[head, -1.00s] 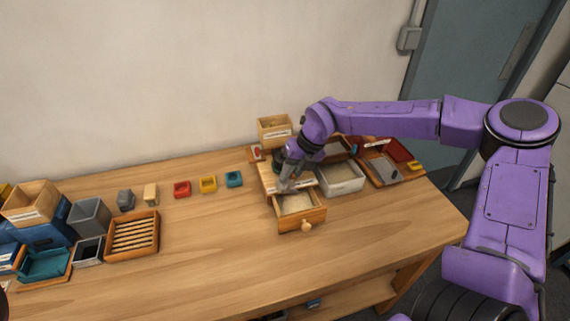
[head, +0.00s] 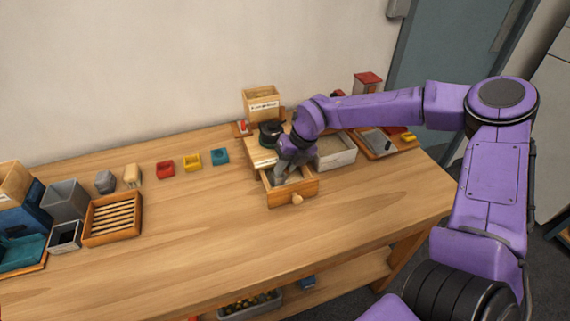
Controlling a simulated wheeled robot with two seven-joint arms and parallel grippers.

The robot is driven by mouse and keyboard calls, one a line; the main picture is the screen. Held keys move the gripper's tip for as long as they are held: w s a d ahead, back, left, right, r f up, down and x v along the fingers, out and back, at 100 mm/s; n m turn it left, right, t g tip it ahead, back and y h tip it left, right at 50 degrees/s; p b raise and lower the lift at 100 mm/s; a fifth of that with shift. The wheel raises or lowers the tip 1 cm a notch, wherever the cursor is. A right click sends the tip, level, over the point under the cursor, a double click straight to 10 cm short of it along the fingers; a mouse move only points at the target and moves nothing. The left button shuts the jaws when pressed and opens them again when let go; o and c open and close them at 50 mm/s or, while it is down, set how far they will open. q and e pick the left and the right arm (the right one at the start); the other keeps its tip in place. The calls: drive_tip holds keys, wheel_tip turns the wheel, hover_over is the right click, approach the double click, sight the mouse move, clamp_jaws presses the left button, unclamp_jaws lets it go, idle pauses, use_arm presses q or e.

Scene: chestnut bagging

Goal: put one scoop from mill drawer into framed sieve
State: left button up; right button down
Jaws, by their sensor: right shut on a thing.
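The mill drawer (head: 305,191) is a wooden drawer with a round knob, pulled out at the front of the wooden mill (head: 260,155). Pale meal shows in it only in part. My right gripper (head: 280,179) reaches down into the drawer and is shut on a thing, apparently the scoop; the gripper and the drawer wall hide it. I cannot tell for sure which thing is the framed sieve; a wood-framed tray with a grey panel (head: 377,143) lies to the right, partly behind my arm. My left gripper is not in view.
A whitish bin (head: 348,157) stands just right of the drawer. The table's front middle is clear.

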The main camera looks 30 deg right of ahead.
drive_tip(key=shift+s+a+f+g+h+b, duration=0.15)
drive_tip(key=shift+a+f+g+h+b, duration=0.25)
drive_tip(key=shift+h, duration=0.3)
drive_tip(key=shift+d+h, duration=0.2)
drive_tip(key=shift+h, duration=0.2)
drive_tip(key=shift+s+d+h+p, duration=0.1)
drive_tip(key=shift+d+h+p, duration=0.25)
drive_tip(key=shift+p, duration=0.1)
drive_tip(key=shift+s+d+f, duration=0.1)
drive_tip(key=shift+d+f, duration=0.05)
drive_tip(key=shift+d, duration=0.35)
drive_tip(key=shift+h, duration=0.75)
drive_tip(key=r+p, duration=0.1)
drive_tip(key=r, duration=0.1)
drive_tip(key=r+p, duration=0.4)
drive_tip(key=shift+a+r, duration=0.3)
drive_tip(key=shift+r, duration=0.05)
drive_tip(key=shift+w+a+r+p, duration=0.15)
drive_tip(key=shift+w+r+p, duration=0.05)
drive_tip(key=shift+r+p, duration=0.8)
drive_tip(key=shift+g, duration=0.3)
